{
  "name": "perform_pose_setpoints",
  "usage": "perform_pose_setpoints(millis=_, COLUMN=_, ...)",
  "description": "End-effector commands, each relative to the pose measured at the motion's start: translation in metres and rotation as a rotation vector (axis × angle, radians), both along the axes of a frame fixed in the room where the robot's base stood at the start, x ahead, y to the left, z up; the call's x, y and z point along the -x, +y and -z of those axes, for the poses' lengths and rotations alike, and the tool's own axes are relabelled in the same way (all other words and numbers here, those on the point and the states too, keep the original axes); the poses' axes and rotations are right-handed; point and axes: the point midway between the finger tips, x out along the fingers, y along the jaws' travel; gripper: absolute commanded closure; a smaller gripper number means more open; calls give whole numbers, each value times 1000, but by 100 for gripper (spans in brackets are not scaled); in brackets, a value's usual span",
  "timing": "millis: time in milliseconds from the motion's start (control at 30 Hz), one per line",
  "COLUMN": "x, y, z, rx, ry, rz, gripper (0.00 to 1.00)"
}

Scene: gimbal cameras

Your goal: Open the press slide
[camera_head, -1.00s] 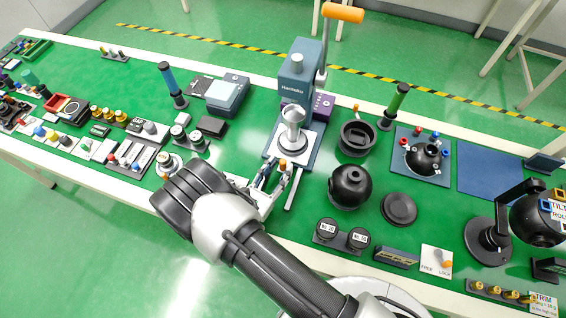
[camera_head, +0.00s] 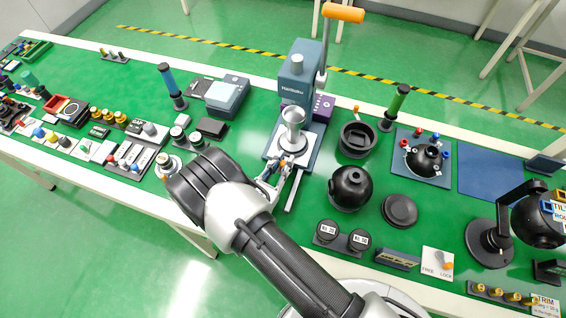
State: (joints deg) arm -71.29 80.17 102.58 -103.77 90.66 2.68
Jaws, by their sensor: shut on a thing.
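The blue-grey press (camera_head: 297,85) stands upright at the back middle of the bench, with its orange-ended lever (camera_head: 343,13) raised. A silver funnel-like cup (camera_head: 292,118) sits over the light press slide (camera_head: 273,147) at the foot of the press. A rail (camera_head: 294,190) sticks out toward the front. My gripper (camera_head: 284,165) is at the front edge of the slide, below the cup, and is shut on the small copper-coloured front grip of the slide. The fingers partly hide this grip, so the exact contact is hard to see.
A black sphere (camera_head: 350,187) and a black ring holder (camera_head: 357,138) stand close to the right of the press. A blue-grey device (camera_head: 227,95) and a blue cylinder on a stand (camera_head: 171,85) are to the left.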

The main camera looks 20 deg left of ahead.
Motion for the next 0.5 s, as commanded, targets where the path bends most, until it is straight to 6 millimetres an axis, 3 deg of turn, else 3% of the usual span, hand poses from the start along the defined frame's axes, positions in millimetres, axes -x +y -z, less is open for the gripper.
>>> perform_pose_setpoints(millis=133, x=0, y=0, z=0, rx=0, ry=0, rz=0, gripper=100)
perform_pose_setpoints(millis=500, x=0, y=0, z=0, rx=1, ry=0, rz=0, gripper=100)
